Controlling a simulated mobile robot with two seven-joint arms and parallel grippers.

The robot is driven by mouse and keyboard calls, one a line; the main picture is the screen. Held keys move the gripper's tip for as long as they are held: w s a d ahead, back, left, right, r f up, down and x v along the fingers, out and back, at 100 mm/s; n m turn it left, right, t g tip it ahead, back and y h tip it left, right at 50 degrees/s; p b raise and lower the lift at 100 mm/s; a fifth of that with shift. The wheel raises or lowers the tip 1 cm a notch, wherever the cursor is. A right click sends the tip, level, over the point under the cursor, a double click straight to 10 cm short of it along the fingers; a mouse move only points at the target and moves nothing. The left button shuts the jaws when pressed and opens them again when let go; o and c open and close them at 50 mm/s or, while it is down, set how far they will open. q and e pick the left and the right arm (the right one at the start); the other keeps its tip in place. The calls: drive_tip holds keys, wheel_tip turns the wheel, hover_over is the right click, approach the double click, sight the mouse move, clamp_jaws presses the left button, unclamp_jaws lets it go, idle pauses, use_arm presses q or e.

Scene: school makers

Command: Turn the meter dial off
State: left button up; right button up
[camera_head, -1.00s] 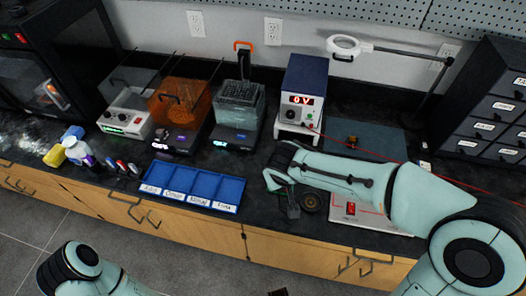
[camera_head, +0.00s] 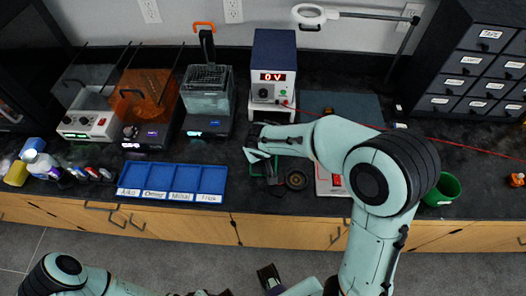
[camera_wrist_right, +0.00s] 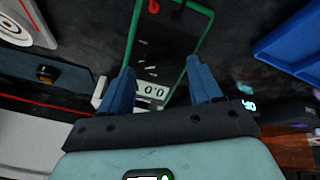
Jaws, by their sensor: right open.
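The meter (camera_wrist_right: 167,45) is a dark, green-edged handheld unit in the right wrist view, with a lit "0.0" display (camera_wrist_right: 153,91). White markings show on its dark face; the dial's pointer position is not readable. In the head view only green bits of the meter (camera_head: 262,167) show beneath my right gripper (camera_head: 258,157). That gripper is open, and its two blue fingers (camera_wrist_right: 160,68) sit apart over the meter, one each side in the picture; I cannot tell whether they touch it. Dark parts of my left gripper (camera_head: 248,284) show at the bottom edge, mostly cut off.
A blue sorting tray (camera_head: 173,182) lies left of the meter. A power supply reading "0 V" (camera_head: 273,65) stands behind it. A round black item (camera_head: 296,179) and a white-red board (camera_head: 325,182) are right. A green cup (camera_head: 443,190) stands farther right, near a red wire.

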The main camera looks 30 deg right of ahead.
drive_tip(key=shift+w+d+f, duration=0.15)
drive_tip(key=shift+w+f, duration=0.15)
drive_tip(key=shift+f, duration=0.3)
drive_tip(key=c, duration=1)
drive_tip(key=shift+c, duration=0.2)
